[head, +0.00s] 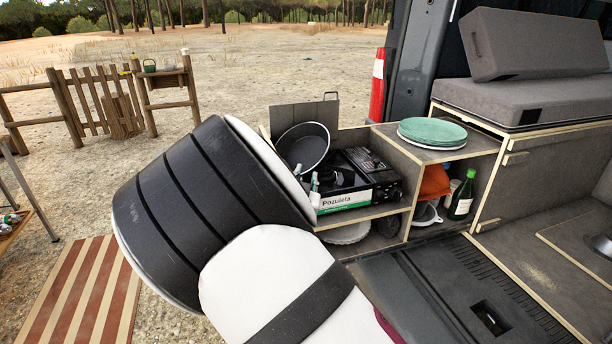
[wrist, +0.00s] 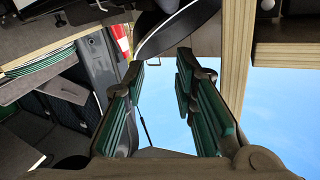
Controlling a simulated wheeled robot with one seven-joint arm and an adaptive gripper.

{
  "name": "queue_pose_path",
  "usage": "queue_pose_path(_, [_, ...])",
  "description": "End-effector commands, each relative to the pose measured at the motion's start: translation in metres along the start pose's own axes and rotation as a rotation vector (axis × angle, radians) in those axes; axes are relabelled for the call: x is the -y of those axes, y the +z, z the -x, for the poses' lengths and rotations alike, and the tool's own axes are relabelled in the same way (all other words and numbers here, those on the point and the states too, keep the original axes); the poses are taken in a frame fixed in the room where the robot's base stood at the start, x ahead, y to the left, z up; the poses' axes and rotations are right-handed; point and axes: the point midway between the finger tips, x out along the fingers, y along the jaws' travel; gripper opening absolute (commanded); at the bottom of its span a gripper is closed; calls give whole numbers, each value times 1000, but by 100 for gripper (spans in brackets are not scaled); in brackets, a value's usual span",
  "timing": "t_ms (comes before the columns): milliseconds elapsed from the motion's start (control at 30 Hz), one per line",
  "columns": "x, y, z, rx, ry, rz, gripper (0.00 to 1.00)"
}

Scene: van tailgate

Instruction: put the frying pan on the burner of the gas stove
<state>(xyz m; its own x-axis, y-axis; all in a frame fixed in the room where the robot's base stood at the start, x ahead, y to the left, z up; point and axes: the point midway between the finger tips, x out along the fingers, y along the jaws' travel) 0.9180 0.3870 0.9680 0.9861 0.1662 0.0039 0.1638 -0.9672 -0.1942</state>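The dark round frying pan (head: 305,147) stands tilted at the left of the kitchen box, its open side facing me, in front of an upright grey panel. The black gas stove (head: 378,172) is just right of it; its burner (head: 336,178) is partly hidden. My gripper (head: 308,180) is low in front of the pan, largely hidden behind my arm. In the wrist view my gripper (wrist: 162,66) has its green-padded fingers apart with nothing seen between them. The pan's dark curved rim (wrist: 172,30) lies just beyond the fingertips. The pan's handle is not discernible.
A Pozuleta-labelled strip (head: 346,200) runs along the stove's front. Green plates (head: 432,131) sit on the shelf top to the right. A bottle (head: 462,196) and an orange cloth (head: 434,182) are in the compartment below. The upright panel (head: 329,112) stands behind the pan.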

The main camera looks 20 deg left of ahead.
Motion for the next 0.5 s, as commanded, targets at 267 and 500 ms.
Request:
queue_pose_path(267, [1, -1, 57, 3, -1, 0, 26])
queue_pose_path(500, [0, 0, 93, 2, 0, 0, 26])
